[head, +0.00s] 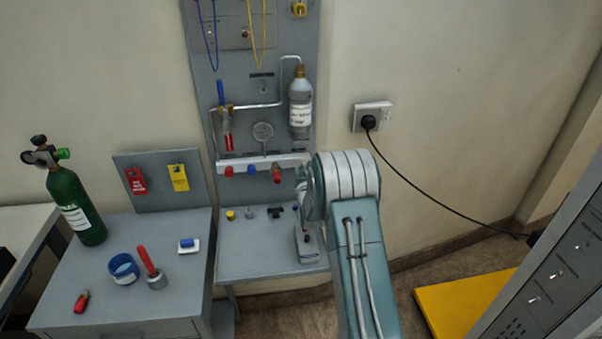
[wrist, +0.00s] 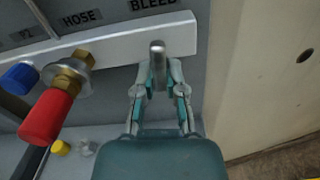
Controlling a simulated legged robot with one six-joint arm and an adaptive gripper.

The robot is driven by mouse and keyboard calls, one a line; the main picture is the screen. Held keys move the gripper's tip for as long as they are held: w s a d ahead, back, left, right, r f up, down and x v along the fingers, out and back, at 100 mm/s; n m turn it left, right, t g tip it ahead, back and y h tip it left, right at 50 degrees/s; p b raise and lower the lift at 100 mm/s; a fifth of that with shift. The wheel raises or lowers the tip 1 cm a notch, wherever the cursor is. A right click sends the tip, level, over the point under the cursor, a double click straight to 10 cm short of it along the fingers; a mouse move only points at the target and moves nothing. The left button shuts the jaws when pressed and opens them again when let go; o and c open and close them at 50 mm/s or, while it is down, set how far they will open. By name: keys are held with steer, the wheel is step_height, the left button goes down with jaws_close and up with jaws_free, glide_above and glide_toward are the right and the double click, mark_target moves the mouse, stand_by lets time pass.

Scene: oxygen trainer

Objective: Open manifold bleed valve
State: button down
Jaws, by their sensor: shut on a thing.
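The white manifold bar (wrist: 105,52) runs across the grey panel in the wrist view. The "BLEED" label (wrist: 153,4) sits above its right end. Below the label, a short grey metal bleed valve handle (wrist: 157,47) stands out from the bar. My gripper (wrist: 158,72) is shut on this handle, one finger on each side. The handle's lower part is hidden between the fingers. In the head view the manifold bar (head: 262,162) shows, but my arm covers its right end and the bleed valve.
A red-handled brass valve (wrist: 52,112) under "HOSE" and a blue knob (wrist: 19,78) lie left of my gripper. Small fittings (head: 274,212) sit on the shelf below. A grey bottle (head: 300,105) hangs above.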

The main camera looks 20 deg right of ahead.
steer(key=c, duration=0.8)
jaws_free()
steer(key=shift+s+a+f, duration=0.1)
steer(key=shift+f, duration=0.4)
steer(key=shift+o, duration=0.5)
steer(key=shift+r, duration=0.25)
steer(key=v, duration=1.1)
steer(key=shift+s, duration=0.35)
steer(key=shift+a, duration=0.1)
